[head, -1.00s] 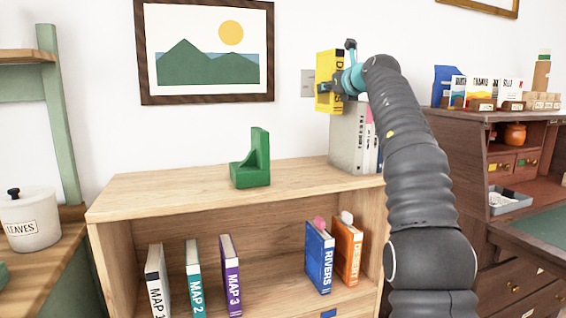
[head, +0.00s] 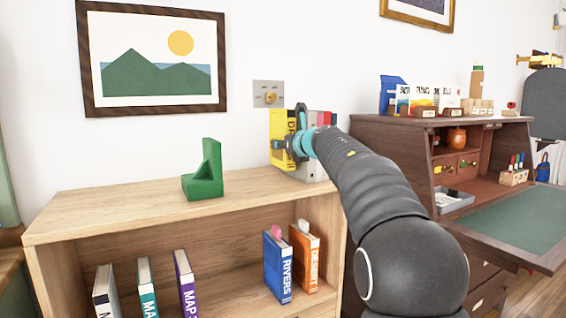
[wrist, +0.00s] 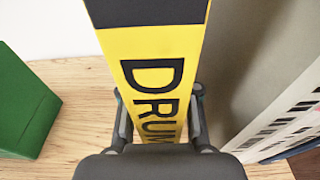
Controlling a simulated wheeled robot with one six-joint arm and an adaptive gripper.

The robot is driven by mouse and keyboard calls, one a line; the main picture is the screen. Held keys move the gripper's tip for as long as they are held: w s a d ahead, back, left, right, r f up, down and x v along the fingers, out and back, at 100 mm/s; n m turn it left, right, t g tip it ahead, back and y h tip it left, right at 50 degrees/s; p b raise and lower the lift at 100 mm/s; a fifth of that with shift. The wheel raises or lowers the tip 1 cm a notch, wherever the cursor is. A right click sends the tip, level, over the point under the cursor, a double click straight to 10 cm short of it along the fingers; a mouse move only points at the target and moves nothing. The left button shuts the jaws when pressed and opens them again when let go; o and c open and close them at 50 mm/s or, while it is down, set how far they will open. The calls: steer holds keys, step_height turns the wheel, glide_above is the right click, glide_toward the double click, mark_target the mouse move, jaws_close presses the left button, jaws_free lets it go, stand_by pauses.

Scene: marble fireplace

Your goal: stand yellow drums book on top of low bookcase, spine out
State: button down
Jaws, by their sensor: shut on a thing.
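The yellow drums book (head: 279,128) is upright above the back right of the low bookcase (head: 110,212). My gripper (head: 296,145) is shut on it, and the wrist view shows one finger on each side of the spine. The yellow spine (wrist: 150,45) with black letters faces the wrist camera. The book is left of a grey holder (head: 314,168) and right of a green bookend (head: 204,180), with a clear gap to the bookend. The book's bottom edge is hidden, so I cannot tell whether it touches the top.
The grey holder (wrist: 255,60) is close on the book's right in the wrist view, with white-and-black spines (wrist: 292,120) beside it. The bookcase top is bare left of the green bookend. A dark wooden desk (head: 405,135) stands at right. Books fill parts of the shelf below.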

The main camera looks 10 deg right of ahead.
mark_target(283, 158)
steer(key=shift+f+b, duration=1.05)
steer(key=shift+f, duration=1.05)
steer(key=shift+f, duration=0.2)
steer(key=c, duration=0.8)
jaws_free()
steer(key=shift+c, duration=0.2)
steer(key=shift+s+r, duration=0.1)
steer(key=shift+r, duration=0.1)
steer(key=b+v, duration=0.1)
steer(key=v, duration=1.1)
steer(key=shift+b, duration=0.35)
steer(key=shift+f, duration=0.1)
